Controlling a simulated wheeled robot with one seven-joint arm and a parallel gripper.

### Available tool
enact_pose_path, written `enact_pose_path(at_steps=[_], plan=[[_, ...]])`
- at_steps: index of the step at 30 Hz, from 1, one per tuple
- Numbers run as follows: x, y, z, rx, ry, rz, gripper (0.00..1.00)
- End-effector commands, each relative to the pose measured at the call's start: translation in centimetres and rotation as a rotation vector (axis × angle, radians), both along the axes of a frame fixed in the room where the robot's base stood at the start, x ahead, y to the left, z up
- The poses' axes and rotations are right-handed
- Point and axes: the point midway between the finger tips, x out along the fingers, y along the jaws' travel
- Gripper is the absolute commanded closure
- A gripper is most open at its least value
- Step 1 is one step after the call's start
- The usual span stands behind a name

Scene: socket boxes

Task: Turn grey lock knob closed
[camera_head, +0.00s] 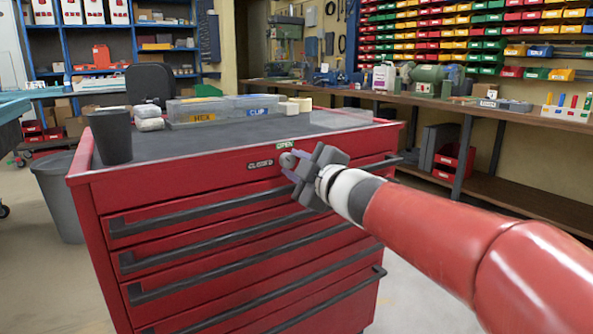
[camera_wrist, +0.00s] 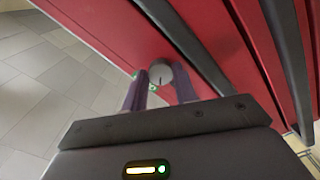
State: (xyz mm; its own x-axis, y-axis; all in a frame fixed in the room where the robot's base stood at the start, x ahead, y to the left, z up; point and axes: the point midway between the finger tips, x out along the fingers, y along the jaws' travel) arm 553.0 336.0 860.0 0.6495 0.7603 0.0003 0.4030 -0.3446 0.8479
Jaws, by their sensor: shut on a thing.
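The grey lock knob (camera_head: 287,160) is on the upper front of the red tool cabinet (camera_head: 185,190), beside the "CLOSED" label (camera_head: 260,164) and below the green "OPEN" label (camera_head: 286,146). My gripper (camera_head: 290,164) is at the knob, reaching in from the right. In the wrist view the round knob (camera_wrist: 160,73) sits between the tips of the two fingers, and my gripper (camera_wrist: 160,85) is shut on it. A dark line shows on the knob's face. The fingers partly cover the knob's sides.
Dark drawer handles (camera_head: 200,213) stick out below the knob. On the cabinet top are a dark cup (camera_head: 110,138) and clear boxes marked "HEX" (camera_head: 197,112) and "CLIP" (camera_head: 256,108). A grey bin (camera_head: 58,195) stands at the left. A workbench (camera_head: 500,112) runs along the right.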

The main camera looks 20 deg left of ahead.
Motion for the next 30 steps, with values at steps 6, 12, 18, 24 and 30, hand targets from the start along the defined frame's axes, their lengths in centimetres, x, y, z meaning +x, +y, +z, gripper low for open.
enact_pose_path(at_steps=[6,12,18,24,30], plan=[[0.00,-0.02,-0.19,-0.134,-0.156,0.000,0.95],[0.00,-0.02,-0.19,-0.257,-0.299,0.000,0.95],[0.00,0.00,-0.12,-0.369,-0.429,0.001,0.95],[-0.02,0.03,-0.06,-0.456,-0.532,0.002,0.95],[-0.03,0.04,0.00,-0.512,-0.597,0.003,0.95]])
